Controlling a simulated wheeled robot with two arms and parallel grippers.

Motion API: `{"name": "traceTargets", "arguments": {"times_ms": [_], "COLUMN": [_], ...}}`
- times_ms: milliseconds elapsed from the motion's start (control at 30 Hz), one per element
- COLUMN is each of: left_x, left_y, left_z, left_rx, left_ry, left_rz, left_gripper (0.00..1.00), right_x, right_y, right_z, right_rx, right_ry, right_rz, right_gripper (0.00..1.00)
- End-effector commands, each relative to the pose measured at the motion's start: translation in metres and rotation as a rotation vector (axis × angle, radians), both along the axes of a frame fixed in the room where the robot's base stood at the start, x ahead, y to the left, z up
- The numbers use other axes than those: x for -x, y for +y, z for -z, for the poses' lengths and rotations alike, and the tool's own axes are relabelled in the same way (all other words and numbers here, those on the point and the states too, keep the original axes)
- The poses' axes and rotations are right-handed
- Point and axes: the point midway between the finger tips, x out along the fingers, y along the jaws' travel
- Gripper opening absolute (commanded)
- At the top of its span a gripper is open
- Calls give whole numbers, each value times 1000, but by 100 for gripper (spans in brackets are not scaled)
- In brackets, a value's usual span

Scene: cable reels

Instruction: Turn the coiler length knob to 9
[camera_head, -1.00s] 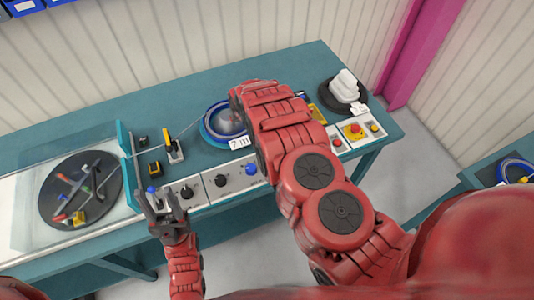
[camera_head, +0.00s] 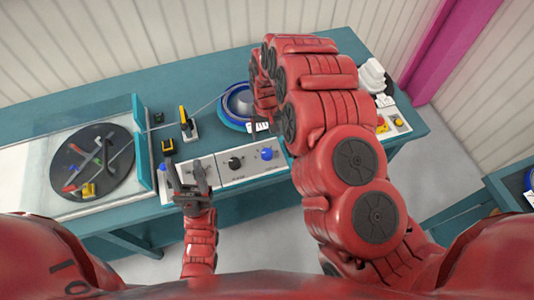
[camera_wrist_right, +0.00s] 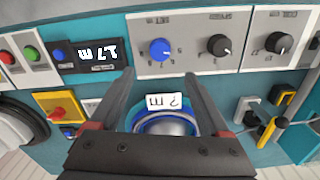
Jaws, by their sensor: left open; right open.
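A blue knob (camera_head: 267,154) with a numbered dial stands at the right end of the white control panel (camera_head: 250,172). In the right wrist view this knob (camera_wrist_right: 160,48) is seen upside down, beyond and between my fingertips, untouched; its numerals are too small to read surely. Two black knobs (camera_wrist_right: 219,45) (camera_wrist_right: 278,42) sit along the same panel. My right gripper (camera_wrist_right: 160,75) is open and empty, facing the panel; in the head view my right arm hides it. My left gripper (camera_head: 188,170) is open at the panel's left part, covering a knob there; contact cannot be told.
A blue cable coil (camera_head: 238,104) with a "? m" tag (camera_wrist_right: 168,100) lies behind the panel. A display (camera_wrist_right: 95,52) reads 1.7 m, beside green and red buttons. A dark turntable (camera_head: 95,160) is at left. Yellow-handled tools (camera_head: 187,122) stand behind the panel.

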Motion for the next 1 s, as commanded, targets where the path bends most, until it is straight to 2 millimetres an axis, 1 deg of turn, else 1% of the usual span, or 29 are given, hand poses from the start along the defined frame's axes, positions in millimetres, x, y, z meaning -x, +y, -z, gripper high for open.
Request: {"name": "traceTargets", "arguments": {"times_ms": [267, 333, 433, 700, 833, 1000], "left_x": [0, 0, 0, 0, 0, 0], "left_y": [0, 0, 0, 0, 0, 0], "left_z": [11, 5, 1, -13, -17, -19], "left_rx": [0, 0, 0, 0, 0, 0], "left_ry": [0, 0, 0, 0, 0, 0], "left_rz": [0, 0, 0, 0, 0, 0], "left_gripper": [50, 50, 50, 50, 50, 50], "right_x": [1, 2, 2, 2, 1, 1], "right_y": [-2, -1, -1, -1, -1, 0], "right_z": [24, 32, 51, 86, 97, 105], "right_rx": [3, 2, 2, 1, 2, 0], "right_ry": [4, 5, 4, 3, 2, 0], "right_rz": [2, 0, 2, 1, 1, 1], "right_gripper": [80, 80, 80, 80, 80, 80]}}
